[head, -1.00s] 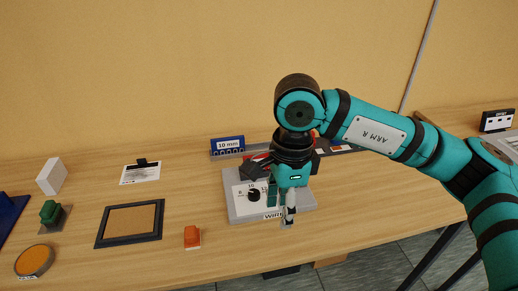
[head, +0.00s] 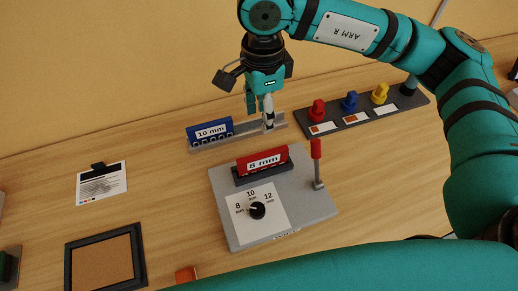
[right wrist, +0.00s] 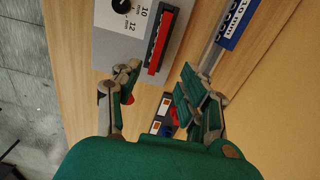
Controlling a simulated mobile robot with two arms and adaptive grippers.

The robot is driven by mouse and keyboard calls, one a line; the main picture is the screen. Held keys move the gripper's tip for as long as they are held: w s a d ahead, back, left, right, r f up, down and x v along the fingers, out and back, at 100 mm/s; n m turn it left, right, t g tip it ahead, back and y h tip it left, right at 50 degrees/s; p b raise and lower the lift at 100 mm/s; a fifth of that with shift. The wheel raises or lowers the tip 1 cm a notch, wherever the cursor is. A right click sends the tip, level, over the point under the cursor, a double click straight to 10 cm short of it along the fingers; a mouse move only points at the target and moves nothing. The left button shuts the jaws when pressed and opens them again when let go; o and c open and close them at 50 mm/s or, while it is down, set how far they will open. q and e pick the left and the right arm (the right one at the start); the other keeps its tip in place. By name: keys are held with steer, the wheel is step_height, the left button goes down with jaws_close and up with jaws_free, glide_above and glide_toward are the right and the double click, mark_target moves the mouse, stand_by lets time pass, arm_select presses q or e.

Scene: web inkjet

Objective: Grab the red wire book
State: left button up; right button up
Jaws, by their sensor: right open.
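The red wire book (head: 262,162), marked 8 mm, stands in a dark slot at the back of a grey machine (head: 300,200). My left gripper is not in view.
A blue 10 mm book (head: 210,130) stands in the rack's left part. A red-handled lever (head: 317,165) rises at the machine's right. A dark strip (head: 350,121) holds red, blue and yellow knobs. A dial (head: 257,210) is on the machine's front. The table at left has free room.

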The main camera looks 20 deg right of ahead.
step_height(320, 180, down, 5)
steer(key=s+p, duration=0.1)
steer(key=p, duration=0.2)
glide_above(263, 154)
steer(key=f, duration=0.4)
steer(key=shift+s+a+f, duration=0.15)
steer(key=shift+s+f, duration=0.05)
steer(key=shift+f, duration=0.65)
step_height(263, 154, down, 4)
steer(key=p, duration=0.3)
steer(key=shift+w+f, duration=0.15)
steer(key=shift+f, duration=0.35)
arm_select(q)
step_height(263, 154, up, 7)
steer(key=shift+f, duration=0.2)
arm_select(e)
steer(key=shift+f, duration=0.1)
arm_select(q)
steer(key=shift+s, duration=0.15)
arm_select(e)
jaws_close()
